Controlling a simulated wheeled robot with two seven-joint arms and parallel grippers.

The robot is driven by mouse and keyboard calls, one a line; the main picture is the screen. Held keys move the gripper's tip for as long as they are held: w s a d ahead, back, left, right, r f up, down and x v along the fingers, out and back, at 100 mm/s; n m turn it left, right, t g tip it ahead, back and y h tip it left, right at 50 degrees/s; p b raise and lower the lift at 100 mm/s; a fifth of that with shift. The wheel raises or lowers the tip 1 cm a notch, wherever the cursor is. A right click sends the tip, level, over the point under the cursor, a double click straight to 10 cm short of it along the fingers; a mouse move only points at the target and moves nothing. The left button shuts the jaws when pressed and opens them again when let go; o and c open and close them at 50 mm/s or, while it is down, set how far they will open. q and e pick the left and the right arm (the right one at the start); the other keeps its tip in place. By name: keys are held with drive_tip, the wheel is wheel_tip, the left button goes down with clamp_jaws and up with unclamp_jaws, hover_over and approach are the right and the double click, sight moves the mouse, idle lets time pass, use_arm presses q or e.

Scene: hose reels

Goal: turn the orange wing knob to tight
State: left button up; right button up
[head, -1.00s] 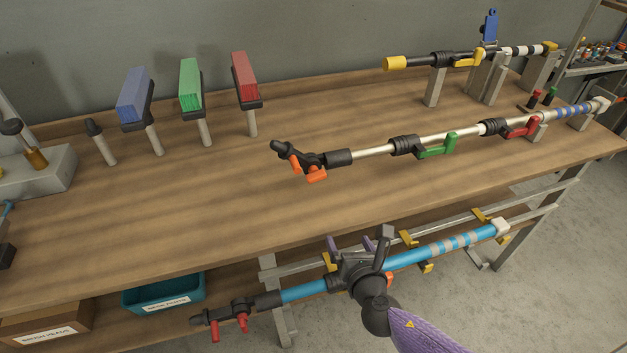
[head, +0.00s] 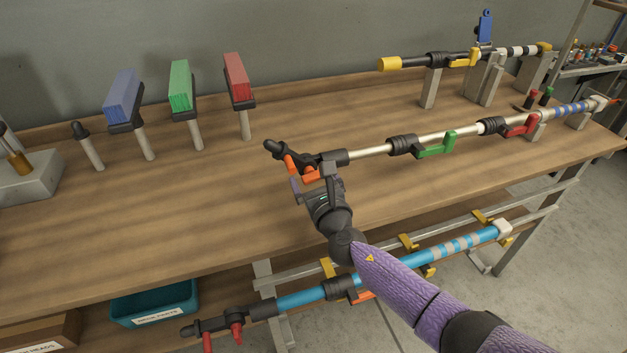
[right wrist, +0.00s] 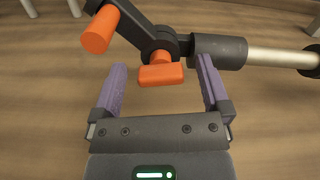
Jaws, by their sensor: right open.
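The orange wing knob (head: 309,174) is on the black jointed head at the left end of a silver pole above the bench. In the right wrist view the wing knob (right wrist: 161,75) shows as a flat orange tab. My right gripper (head: 314,181) is open and empty just in front of it. In the right wrist view the purple fingers of my right gripper (right wrist: 162,66) stand on either side of the tab, with a gap on both sides. An orange cylinder (right wrist: 100,29) sits on the same head, left of the knob. My left gripper is not in view.
A blue pole (head: 305,297) with red knobs lies on a lower rack below my right arm. Green (head: 435,147) and red (head: 520,126) levers are further along the silver pole. The bench top (head: 220,200) left of the gripper is clear.

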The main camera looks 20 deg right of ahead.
drive_tip(key=c, duration=1.3)
